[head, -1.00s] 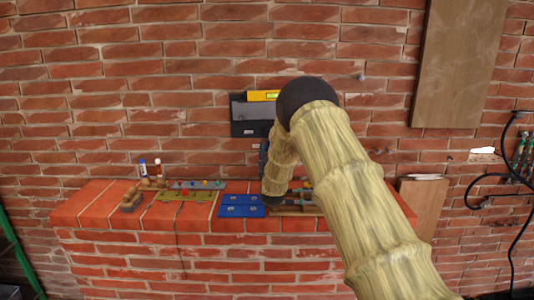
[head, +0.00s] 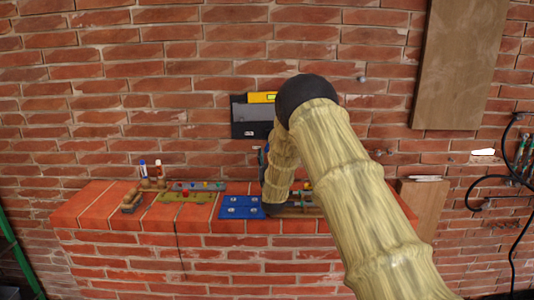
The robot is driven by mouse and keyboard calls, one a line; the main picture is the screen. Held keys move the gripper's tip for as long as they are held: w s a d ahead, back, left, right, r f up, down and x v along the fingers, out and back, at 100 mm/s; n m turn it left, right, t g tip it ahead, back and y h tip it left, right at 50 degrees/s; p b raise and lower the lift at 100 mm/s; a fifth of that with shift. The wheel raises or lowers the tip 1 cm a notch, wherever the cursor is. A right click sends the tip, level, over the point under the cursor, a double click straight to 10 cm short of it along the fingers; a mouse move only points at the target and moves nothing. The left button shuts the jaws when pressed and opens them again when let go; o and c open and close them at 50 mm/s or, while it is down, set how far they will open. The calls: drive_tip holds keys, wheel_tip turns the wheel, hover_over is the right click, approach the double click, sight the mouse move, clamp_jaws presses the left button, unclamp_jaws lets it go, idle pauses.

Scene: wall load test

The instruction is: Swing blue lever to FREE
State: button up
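My arm crosses the middle of the head view, and its forearm hangs down in front of the brick ledge. My gripper is hidden behind the arm, so its fingers and any contact do not show. A narrow blue part (head: 262,158) shows just left of my forearm, against the wall; I cannot tell if it is the blue lever. No FREE marking can be read. A flat blue plate (head: 241,207) with several pale round marks lies on the ledge, left of the forearm's lower end.
The brick ledge (head: 98,207) holds a yellow-green board (head: 186,196), a brush-like wooden item (head: 131,201) and markers (head: 158,169). A dark wall holder (head: 250,116) with a yellow level (head: 262,97) is above.

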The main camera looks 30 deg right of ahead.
drive_tip(key=shift+v, duration=2.25)
drive_tip(key=shift+d, duration=0.1)
